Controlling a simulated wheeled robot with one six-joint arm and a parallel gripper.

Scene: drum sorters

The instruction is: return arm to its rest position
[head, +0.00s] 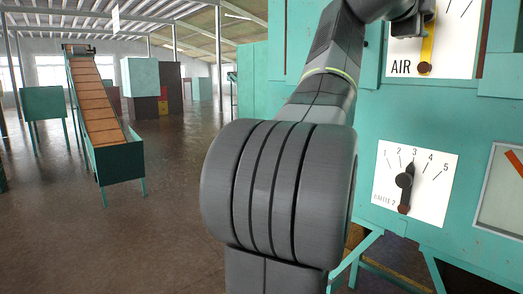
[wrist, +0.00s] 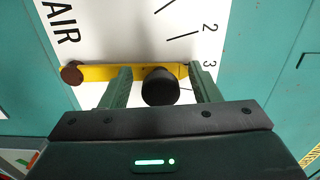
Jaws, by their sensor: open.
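My gripper (wrist: 160,85) is open in the wrist view. Its two green fingers stand on either side of the round black knob (wrist: 160,88) of the yellow AIR lever (wrist: 100,72), with gaps showing on both sides. The lever's brown pivot (wrist: 72,73) is at the left, and its tip is near the 3 mark. In the head view my arm (head: 320,90) rises in front and bends right at the top toward the AIR dial (head: 455,50). The yellow lever points up there.
The teal machine panel (head: 370,130) fills the right side. It bears a second dial (head: 415,200) with a dark lever and a partly cut-off gauge (head: 505,190). At left stand a conveyor (head: 100,100) and a teal box on legs (head: 45,103). The floor between is clear.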

